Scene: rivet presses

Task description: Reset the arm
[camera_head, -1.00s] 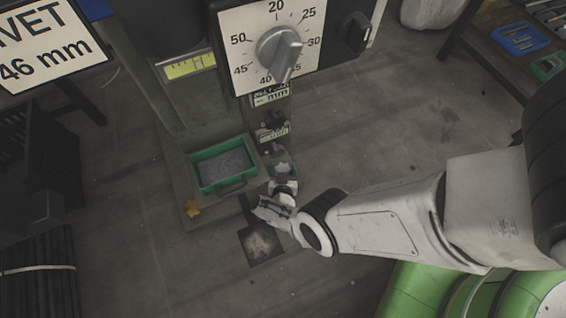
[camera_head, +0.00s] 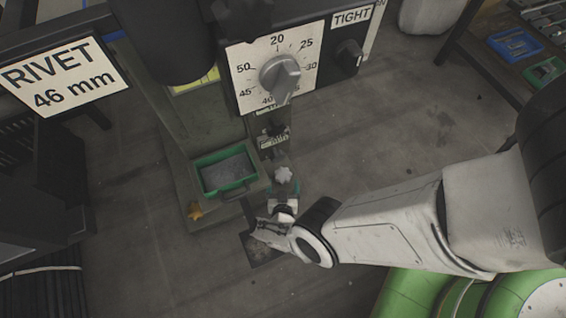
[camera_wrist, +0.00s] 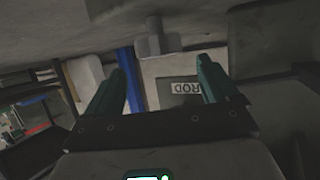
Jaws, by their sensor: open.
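My arm reaches in from the right in the head view and ends beside the rivet press, near the press's lower front. My gripper (camera_head: 270,230) is small there, low and to the right of the green bin. In the wrist view my gripper (camera_wrist: 165,92) shows two teal fingers spread apart with nothing between them. Beyond the fingers is a pale panel with a label reading "ROD" (camera_wrist: 188,87), upside down. A grey knob-like part (camera_wrist: 157,42) hangs above the gap between the fingers.
The press carries a dial (camera_head: 280,75), a "TIGHT" switch (camera_head: 349,54) and a green bin (camera_head: 226,171). A "RIVET 46 mm" sign (camera_head: 62,75) is at left. A bench with a blue tray (camera_head: 515,43) stands at upper right. The floor between is clear.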

